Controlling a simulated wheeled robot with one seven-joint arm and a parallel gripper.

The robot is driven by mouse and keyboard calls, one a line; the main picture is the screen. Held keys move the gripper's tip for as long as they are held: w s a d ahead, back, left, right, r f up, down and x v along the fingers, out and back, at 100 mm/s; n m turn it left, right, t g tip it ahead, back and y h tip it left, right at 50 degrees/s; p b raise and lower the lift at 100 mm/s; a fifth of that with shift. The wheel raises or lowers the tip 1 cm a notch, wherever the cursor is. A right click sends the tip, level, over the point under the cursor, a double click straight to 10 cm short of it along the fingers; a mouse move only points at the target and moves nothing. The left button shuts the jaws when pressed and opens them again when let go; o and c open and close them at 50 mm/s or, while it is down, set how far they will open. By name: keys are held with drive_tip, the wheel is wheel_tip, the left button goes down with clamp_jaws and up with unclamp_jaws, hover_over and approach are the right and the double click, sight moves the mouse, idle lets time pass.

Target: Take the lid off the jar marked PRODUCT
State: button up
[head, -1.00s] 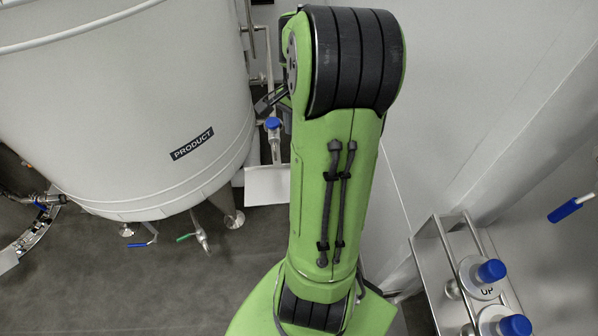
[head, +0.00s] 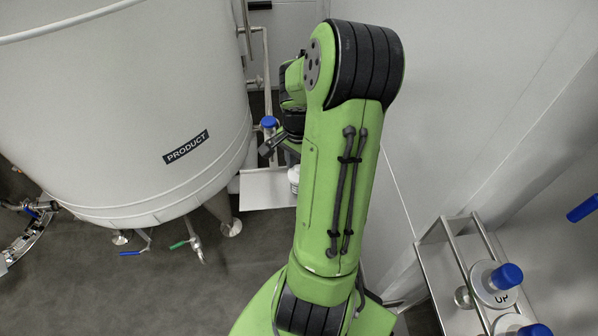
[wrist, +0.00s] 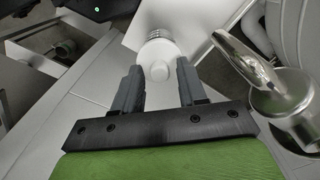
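A white jar (wrist: 158,48) with a rounded white top shows in the wrist view, beyond and between my fingertips. In the head view a small part of a white jar (head: 293,174) shows beside my arm, which hides the rest. No marking on the jar can be read. My gripper (wrist: 158,75) is open, with one dark finger to each side of the jar's top in the picture. I cannot tell whether the fingertips reach around the top or stop short of it. In the head view my arm mostly hides the gripper.
A white shelf (head: 262,190) is at the jar. A large white tank (head: 110,110) labelled PRODUCT stands at left, with valves beneath. A shiny metal fitting (wrist: 285,95) is close right of my gripper.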

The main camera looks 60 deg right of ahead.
clamp_jaws()
